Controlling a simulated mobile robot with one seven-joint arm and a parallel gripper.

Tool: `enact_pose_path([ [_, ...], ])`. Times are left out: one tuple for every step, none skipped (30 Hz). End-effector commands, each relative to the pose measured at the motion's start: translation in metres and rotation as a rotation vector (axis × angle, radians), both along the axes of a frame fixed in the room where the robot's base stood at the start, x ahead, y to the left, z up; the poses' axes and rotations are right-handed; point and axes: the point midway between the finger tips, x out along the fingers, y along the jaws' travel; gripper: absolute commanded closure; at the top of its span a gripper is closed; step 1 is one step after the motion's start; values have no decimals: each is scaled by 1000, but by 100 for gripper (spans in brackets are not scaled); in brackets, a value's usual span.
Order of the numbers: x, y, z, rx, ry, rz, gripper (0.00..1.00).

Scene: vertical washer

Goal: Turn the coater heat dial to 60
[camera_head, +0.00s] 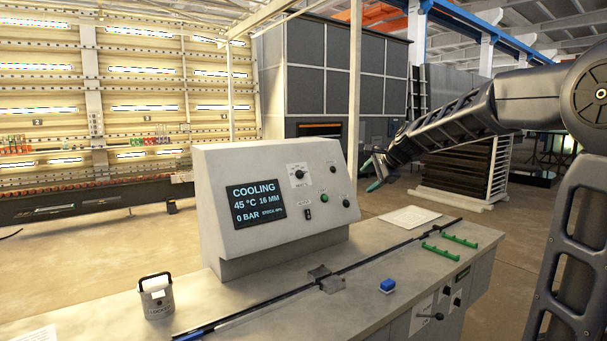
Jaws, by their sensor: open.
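A grey sloped control console (225,165) stands on the long bench. Its screen (257,203) reads COOLING, 45 °C, 16 MM and 0 BAR. A black dial (299,174) sits on a white scale plate right of the screen; its label and pointer are too small to read, so I cannot tell if it is the coater heat dial. My gripper (373,177) is open and empty, in the air just right of the console, apart from it and pointing left and down.
More small controls (346,203) sit on the console's right side. Several dark knobs (446,290) are on the bench's front.

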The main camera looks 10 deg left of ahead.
Motion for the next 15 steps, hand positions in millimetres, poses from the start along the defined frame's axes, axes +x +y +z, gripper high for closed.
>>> enact_pose_path([
  [17, 14, 1, 56, 23, -30, 40],
  [27, 22, 3, 93, 36, -53, 40],
  [39, 33, 5, 144, 56, -82, 40],
  [48, 42, 6, 182, 71, -103, 40],
  [58, 50, 7, 219, 86, -124, 40],
  [70, 61, 8, 269, 109, -154, 40],
  [79, 69, 8, 308, 127, -177, 40],
  [88, 77, 8, 345, 146, -198, 40],
  [100, 88, 8, 395, 170, -227, 40],
  [109, 96, 9, 433, 189, -250, 40],
  [117, 104, 8, 470, 211, -271, 40],
  [129, 115, 7, 520, 238, -301, 40],
  [137, 123, 7, 558, 259, -323, 40],
  [146, 130, 5, 595, 282, -346, 40],
  [157, 140, 3, 644, 312, -376, 40],
])
